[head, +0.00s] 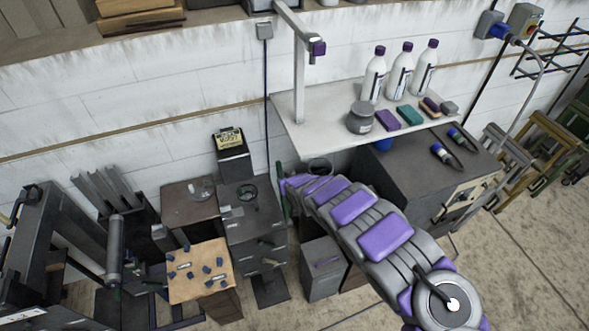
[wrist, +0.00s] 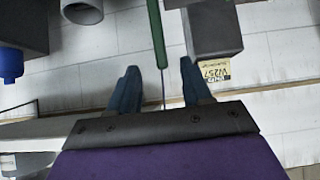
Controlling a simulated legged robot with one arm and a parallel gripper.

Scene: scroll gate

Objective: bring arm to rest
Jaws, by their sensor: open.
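My purple and grey arm (head: 368,228) reaches from the lower right of the head view up and left toward the wall, ending near the dark cabinets. My gripper (wrist: 160,68) shows in the wrist view with its two blue-grey fingers apart and nothing visibly held. A green rod (wrist: 156,32) hangs above the gap between the fingers in that view, on a thin line. I cannot tell whether it touches them. In the head view the fingers are too small and overlapped to make out.
A white shelf (head: 309,127) with bottles and a grey jar (head: 361,117) stands beyond my arm. A dark cabinet (head: 252,218), a wooden-topped stand (head: 201,268) and a grey box (head: 322,267) crowd the left side. A yellow label (wrist: 214,70) shows upside down. Open floor (head: 530,250) lies right.

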